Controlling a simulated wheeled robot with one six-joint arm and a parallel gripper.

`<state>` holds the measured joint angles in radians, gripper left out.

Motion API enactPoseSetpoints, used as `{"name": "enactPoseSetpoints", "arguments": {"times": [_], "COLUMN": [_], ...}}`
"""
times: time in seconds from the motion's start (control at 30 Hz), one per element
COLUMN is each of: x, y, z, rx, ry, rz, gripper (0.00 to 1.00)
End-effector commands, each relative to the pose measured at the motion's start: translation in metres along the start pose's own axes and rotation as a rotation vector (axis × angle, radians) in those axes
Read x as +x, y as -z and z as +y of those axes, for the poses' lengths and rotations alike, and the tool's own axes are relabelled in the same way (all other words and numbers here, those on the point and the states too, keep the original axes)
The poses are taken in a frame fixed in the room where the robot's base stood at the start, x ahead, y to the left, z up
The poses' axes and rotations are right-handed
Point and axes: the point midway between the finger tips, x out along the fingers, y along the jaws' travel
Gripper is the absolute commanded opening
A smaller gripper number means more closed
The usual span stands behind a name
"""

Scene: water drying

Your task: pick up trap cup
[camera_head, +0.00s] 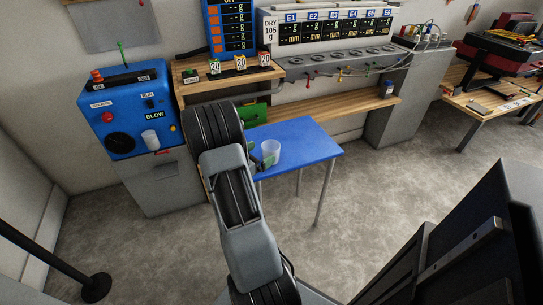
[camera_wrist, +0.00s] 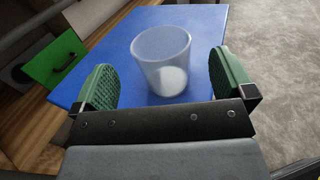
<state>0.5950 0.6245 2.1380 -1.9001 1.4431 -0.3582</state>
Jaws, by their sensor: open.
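A translucent, whitish cup (camera_wrist: 161,52) stands upright on a blue table (camera_wrist: 119,52). Its lower part looks whiter, as if something pale is inside. My gripper (camera_wrist: 162,82) is open, with one green pad on either side of the cup in the wrist view. I see gaps between the pads and the cup, and cannot tell how deep it sits between them. In the head view the cup (camera_head: 271,152) is on the blue table (camera_head: 308,146), just right of my gripper (camera_head: 262,160). My arm partly hides the gripper and the table's left part.
A wooden shelf (camera_head: 342,114) runs behind the table. A green drawer front (camera_wrist: 56,58) is left of it.

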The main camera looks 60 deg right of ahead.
Motion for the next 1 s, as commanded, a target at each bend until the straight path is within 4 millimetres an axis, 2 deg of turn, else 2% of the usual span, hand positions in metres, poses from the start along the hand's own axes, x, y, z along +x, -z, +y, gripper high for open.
{"name": "enactPoseSetpoints", "arguments": {"times": [0.2,0.43,0.6,0.87,1.0], "x": [0.011,0.042,0.057,0.059,0.059], "y": [0.001,0.004,0.003,0.002,0.002], "z": [-0.001,-0.001,-0.001,-0.001,-0.001], "rx": [0.000,0.001,0.001,0.000,0.000], "ry": [0.001,0.004,0.002,0.000,0.000], "rz": [0.000,-0.001,0.000,0.000,0.000], "gripper": [1.00,1.00,1.00,1.00,0.89]}}
